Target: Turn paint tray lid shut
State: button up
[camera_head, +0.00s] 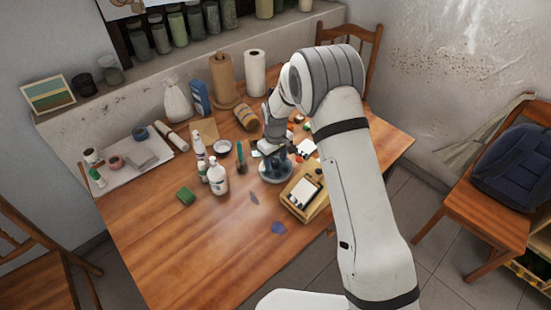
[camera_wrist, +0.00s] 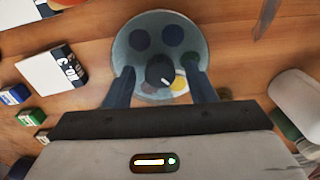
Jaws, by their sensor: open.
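The round blue-grey paint tray (camera_head: 276,172) is on the wooden table in the head view, partly hidden by my gripper. In the wrist view the tray (camera_wrist: 149,24) shows several round dark spots, with yellow, white and a little red at its lower right. A black knob (camera_wrist: 160,70) with a pale pointer line is near its lower middle. I cannot tell the lid's edge from the tray. My gripper (camera_wrist: 159,82) is open, with one finger on each side of the knob and a gap on both sides. In the head view my gripper (camera_head: 275,149) is over the tray.
A wooden box with a white pad (camera_head: 303,193) is close to the tray's right. White bottles (camera_head: 217,178) and a dark green upright item (camera_head: 241,157) are to its left. Paper rolls (camera_head: 255,73) are behind. The table's front left is mostly clear.

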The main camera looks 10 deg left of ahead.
jog(key=c, duration=1)
jog(key=shift+o, duration=0.2)
